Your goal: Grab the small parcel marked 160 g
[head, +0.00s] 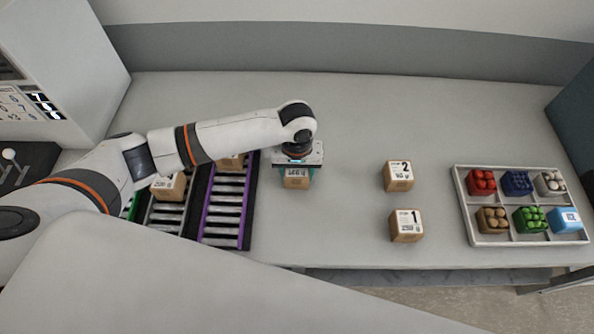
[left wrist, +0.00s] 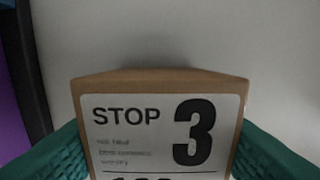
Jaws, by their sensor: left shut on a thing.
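My left gripper (head: 297,171) is shut on a small brown parcel (head: 297,181), just right of the roller lanes. In the left wrist view the parcel (left wrist: 160,77) sits between the green finger pads, its white label reading STOP 3. The weight line below is cut off by the frame edge; its first digit looks like a 1. In the head view the parcel's label is too small to read surely. I cannot tell whether the parcel touches the table. My right gripper is not in view.
Parcels marked 2 (head: 398,176) and 1 (head: 406,226) stand on the table (head: 350,120). Other parcels (head: 168,187) (head: 231,162) sit on the roller lanes (head: 221,217). A divided tray (head: 462,205) of coloured goods is at right. The table's back middle is clear.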

